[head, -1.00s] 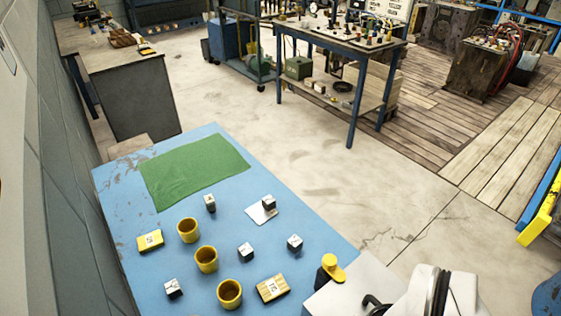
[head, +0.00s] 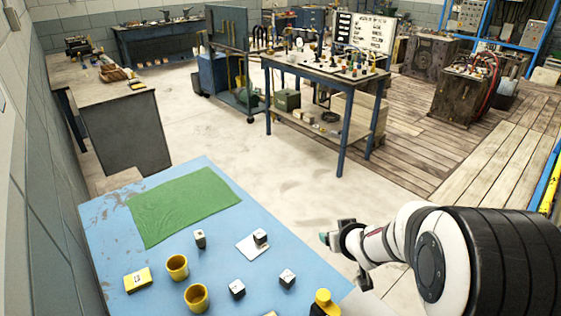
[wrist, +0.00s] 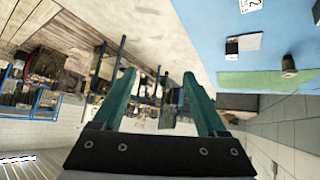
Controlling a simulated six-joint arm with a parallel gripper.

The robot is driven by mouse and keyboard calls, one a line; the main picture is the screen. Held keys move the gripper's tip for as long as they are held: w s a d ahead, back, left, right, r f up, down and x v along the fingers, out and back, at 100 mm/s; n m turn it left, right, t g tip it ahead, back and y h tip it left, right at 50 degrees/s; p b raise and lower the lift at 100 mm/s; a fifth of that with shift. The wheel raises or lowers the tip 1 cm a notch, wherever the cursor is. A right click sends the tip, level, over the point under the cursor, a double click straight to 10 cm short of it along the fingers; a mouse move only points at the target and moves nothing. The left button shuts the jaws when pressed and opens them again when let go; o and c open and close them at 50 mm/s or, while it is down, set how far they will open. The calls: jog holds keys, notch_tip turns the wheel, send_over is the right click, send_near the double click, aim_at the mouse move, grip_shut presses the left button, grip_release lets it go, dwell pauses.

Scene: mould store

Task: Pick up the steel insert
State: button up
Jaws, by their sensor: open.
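Several small dark blocks with pale, marked tops stand on the blue table (head: 110,240). One block (head: 260,237) stands on a pale flat plate (head: 246,249); others are a left block (head: 200,239), a front block (head: 237,288) and a right block (head: 287,278). I cannot tell which is the steel insert. My gripper (head: 335,255) is beyond the table's right edge, apart from the blocks. In the wrist view my gripper (wrist: 158,75) has its teal fingers spread with nothing between them. The plate (wrist: 245,42) shows there at upper right.
Yellow cups, a rear one (head: 177,267) and a front one (head: 196,297), stand near the blocks, with a yellow box (head: 137,280) at left. A green cloth (head: 185,205) covers the table's far part. A yellow-topped item (head: 323,302) stands near the front right. Concrete floor lies beyond.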

jog(key=w+a+f+n+y, duration=0.3)
jog(key=w+a+f, duration=0.1)
jog(key=a, duration=0.1)
jog(key=n+y, duration=0.3)
jog(key=y, duration=0.2)
send_near(261, 234)
jog(key=x, duration=0.9)
grip_shut()
